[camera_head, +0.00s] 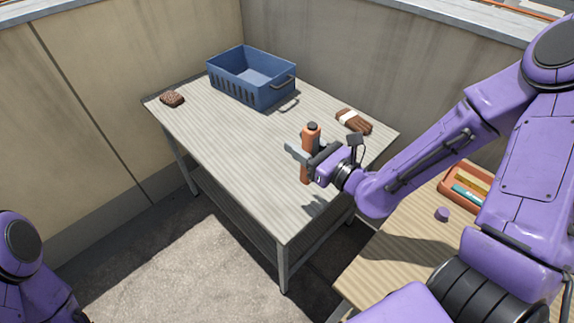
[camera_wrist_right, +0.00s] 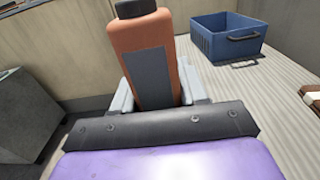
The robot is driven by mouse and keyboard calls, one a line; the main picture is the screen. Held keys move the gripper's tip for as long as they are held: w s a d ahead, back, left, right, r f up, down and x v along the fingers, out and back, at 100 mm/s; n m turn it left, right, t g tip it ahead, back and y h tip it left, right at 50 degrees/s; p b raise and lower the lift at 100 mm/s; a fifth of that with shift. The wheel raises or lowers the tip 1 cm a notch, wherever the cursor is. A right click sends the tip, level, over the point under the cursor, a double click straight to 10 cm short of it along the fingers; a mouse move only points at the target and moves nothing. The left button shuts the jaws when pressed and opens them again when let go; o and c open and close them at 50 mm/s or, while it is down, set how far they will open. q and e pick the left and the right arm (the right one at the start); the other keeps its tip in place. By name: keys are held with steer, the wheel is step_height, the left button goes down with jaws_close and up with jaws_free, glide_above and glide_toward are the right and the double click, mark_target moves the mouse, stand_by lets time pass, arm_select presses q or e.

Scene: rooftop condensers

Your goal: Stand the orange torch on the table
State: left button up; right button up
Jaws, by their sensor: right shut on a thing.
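The orange torch (camera_head: 311,133) is upright, with a dark cap on top and a grey panel on its side. My right gripper (camera_head: 306,153) is shut on its body. In the right wrist view the torch (camera_wrist_right: 147,60) stands between the two fingers (camera_wrist_right: 158,96). The table (camera_head: 225,135) has a pale striped top, and the torch is over its near right part. I cannot tell whether the torch's base touches the tabletop. Of my left arm, only a purple part shows at the lower left, and its gripper is out of view.
A blue crate (camera_head: 232,87) stands at the table's back, also in the right wrist view (camera_wrist_right: 213,45). A brown brush or sponge (camera_head: 172,99) lies at the far left corner, brown gloves (camera_head: 354,121) at the right edge. A second wooden surface (camera_head: 400,250) holds an orange tray (camera_head: 452,197). The table's middle is clear.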

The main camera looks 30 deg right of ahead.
arm_select(q)
step_height(320, 180, down, 6)
steer(key=b, duration=0.4)
arm_select(e)
steer(key=w+f, duration=0.7)
steer(key=f, duration=0.3)
steer(key=shift+w+d, duration=0.15)
steer(key=shift+w, duration=0.05)
steer(key=shift+f, duration=0.1)
steer(key=o, duration=1.2)
